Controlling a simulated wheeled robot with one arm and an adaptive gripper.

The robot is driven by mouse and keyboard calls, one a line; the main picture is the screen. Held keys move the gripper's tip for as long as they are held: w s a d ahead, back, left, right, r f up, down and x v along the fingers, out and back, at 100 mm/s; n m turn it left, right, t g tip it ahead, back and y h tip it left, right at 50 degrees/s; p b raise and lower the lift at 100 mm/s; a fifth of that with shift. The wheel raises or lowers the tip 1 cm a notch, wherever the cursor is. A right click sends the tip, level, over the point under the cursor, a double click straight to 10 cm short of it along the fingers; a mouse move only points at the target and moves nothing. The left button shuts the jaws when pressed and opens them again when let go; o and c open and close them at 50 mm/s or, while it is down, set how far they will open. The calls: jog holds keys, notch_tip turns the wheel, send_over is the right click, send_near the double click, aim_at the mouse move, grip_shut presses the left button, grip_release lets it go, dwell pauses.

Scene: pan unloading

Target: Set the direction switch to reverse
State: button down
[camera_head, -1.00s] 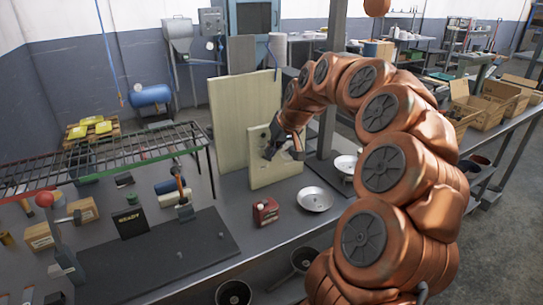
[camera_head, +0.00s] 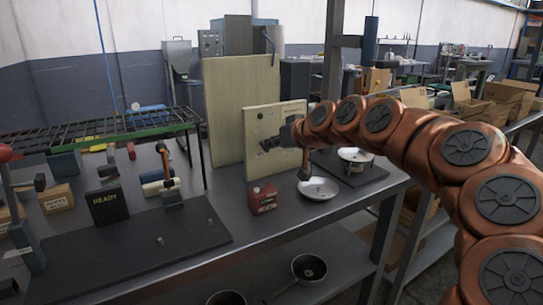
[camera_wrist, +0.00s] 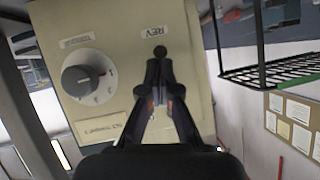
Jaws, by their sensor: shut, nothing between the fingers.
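A cream control panel (camera_head: 257,168) stands upright on the bench in the head view. In the wrist view the panel (camera_wrist: 125,60) shows at a tilt, with a small REV label (camera_wrist: 155,31). A small dark round tip, possibly the direction switch's lever (camera_wrist: 160,50), shows just below that label, right at my fingertips. My gripper (camera_wrist: 160,62) is shut and empty, its fingers converging in front of the panel. I cannot tell whether they touch the lever, and the switch's base and position are unclear. In the head view my gripper (camera_head: 269,146) is at the panel's face.
A black knob (camera_wrist: 85,78) on a pale dial sits beside the fingers on the panel. A black READY sign (camera_head: 106,207) and a wire rack (camera_head: 100,128) are to the left.

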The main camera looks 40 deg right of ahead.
dwell(0.3)
jog(key=shift+w, duration=0.1)
jog(key=shift+w+r+p, duration=0.3)
jog(key=shift+w+p, duration=0.15)
jog(key=shift+w, duration=0.15)
